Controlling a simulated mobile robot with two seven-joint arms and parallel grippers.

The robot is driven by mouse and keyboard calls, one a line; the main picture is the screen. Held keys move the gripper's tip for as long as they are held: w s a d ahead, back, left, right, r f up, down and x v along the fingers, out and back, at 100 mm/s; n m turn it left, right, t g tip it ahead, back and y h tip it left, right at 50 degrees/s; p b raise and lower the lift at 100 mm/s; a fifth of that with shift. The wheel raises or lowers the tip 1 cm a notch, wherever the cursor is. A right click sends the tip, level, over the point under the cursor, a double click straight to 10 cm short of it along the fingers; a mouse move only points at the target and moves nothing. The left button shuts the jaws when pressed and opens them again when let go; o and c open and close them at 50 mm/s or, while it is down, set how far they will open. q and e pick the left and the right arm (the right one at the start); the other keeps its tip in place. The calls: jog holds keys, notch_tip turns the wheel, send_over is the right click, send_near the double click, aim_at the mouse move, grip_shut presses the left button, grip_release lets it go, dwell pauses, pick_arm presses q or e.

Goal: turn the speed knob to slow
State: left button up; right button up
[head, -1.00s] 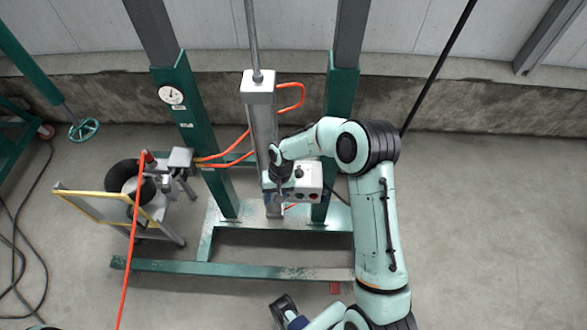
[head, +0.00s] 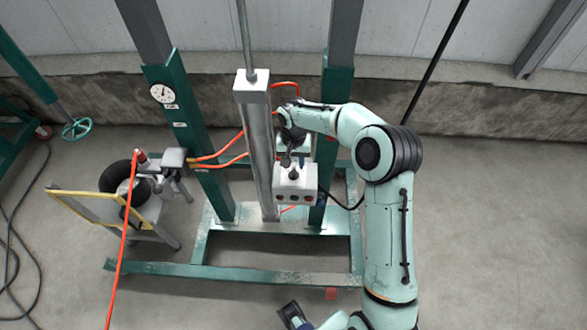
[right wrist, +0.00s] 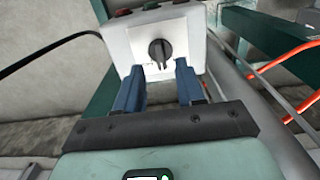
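The speed knob (right wrist: 160,52) is a black round knob with a raised bar on a light grey control box (right wrist: 190,30). In the right wrist view the bar stands roughly vertical. The box (head: 295,188) also shows in the head view, beside a tall metal column. My right gripper (right wrist: 158,82) is open. Its two blue fingers point at the knob, one on each side of its line, with their tips just short of it in the picture. In the head view the right gripper (head: 290,160) is at the box's far side.
Several coloured buttons (head: 294,197) sit on the box's near edge. The metal column (head: 258,150) and a green frame post (head: 333,130) stand close by. Orange hoses (head: 222,152) run left of the column. A yellow-railed cart (head: 100,205) stands at left. Floor at right is clear.

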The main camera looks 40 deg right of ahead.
aim_at(294, 171)
jog(key=shift+f, duration=2)
grip_shut()
jog(key=n, duration=0.4)
jog(key=shift+r+n+p, duration=0.1)
jog(key=shift+n+p, duration=0.8)
jog(key=shift+n, duration=2.1)
